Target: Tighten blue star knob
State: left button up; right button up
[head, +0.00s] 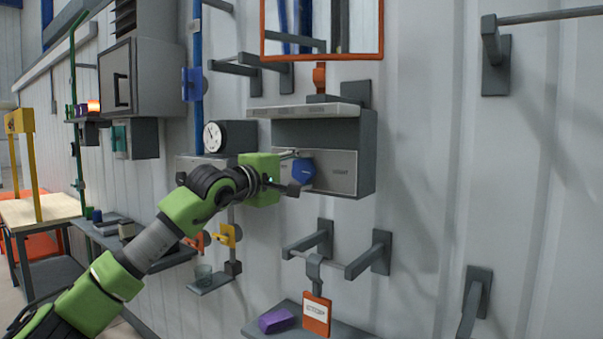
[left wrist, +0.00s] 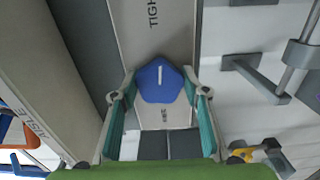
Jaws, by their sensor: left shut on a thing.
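The blue star knob (head: 304,169) sits on the grey front panel of a wall-mounted box (head: 343,172). In the left wrist view the knob (left wrist: 153,86) shows a short white line, upright in the picture, on its face. My left gripper (head: 293,172) reaches in from the left at the knob. In the left wrist view its two fingers (left wrist: 160,92) close on the knob from both sides. Partly cut-off lettering beginning "TIGH" shows on the panel beyond the knob. My right gripper is in neither view.
A round gauge (head: 213,137) is on the wall left of the box. An orange-framed panel (head: 322,57) hangs above. Grey bars (head: 340,262), an orange tag (head: 316,314) and a purple block (head: 277,320) are below. The wall right of the box is mostly clear.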

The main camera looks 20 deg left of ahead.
pick_arm(q)
jog(key=shift+f+m, duration=0.2)
jog(key=shift+m, duration=1)
jog(key=o, duration=1.1)
jog(key=shift+r, duration=0.1)
jog(key=shift+s+a, duration=0.1)
jog(key=shift+s, duration=0.15)
jog(key=v, duration=1.1)
jog(key=shift+s, duration=0.25)
